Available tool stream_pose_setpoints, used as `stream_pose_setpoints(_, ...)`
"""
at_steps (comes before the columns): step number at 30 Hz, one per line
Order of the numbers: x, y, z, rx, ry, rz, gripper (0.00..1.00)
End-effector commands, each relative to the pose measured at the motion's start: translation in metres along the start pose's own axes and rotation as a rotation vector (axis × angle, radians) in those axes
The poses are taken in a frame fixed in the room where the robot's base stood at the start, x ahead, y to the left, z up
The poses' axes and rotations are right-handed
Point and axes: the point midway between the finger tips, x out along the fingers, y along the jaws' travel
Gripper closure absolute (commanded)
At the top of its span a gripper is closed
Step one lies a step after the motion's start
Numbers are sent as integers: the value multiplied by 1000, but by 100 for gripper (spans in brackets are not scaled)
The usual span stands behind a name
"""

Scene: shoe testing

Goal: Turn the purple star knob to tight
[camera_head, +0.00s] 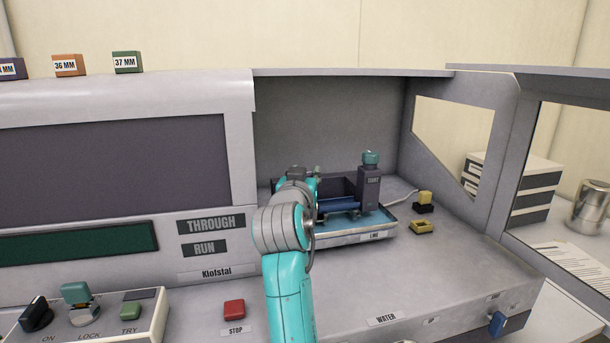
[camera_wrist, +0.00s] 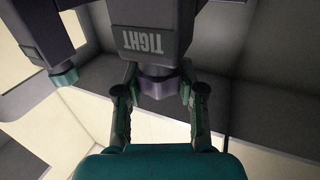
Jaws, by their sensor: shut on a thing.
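The purple star knob (camera_wrist: 158,84) shows in the wrist view on the end of a dark block (camera_wrist: 150,25). The block's label reads TIGHT and appears upside down. My gripper (camera_wrist: 160,97) has a finger on each side of the knob and is shut on it. The knob's turn position cannot be read. In the head view my arm reaches into the grey bay, and my gripper (camera_head: 303,175) is at the left end of the dark fixture. The purple knob is not clearly visible there.
A dark post (camera_head: 369,188) marked START with a teal knob (camera_head: 370,157) stands right of my gripper. A tray (camera_head: 350,236) lies under the fixture. Yellow blocks (camera_head: 424,227) lie to the right. Bay walls enclose the back and right. A red STOP button (camera_head: 234,309) is in front.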

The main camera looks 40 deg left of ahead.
Motion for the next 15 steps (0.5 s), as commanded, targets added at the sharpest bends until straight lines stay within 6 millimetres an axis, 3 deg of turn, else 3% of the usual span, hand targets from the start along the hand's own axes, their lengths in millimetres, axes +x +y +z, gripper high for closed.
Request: stream_pose_setpoints(15, 0, 0, 1, -1, -2, 116, 96)
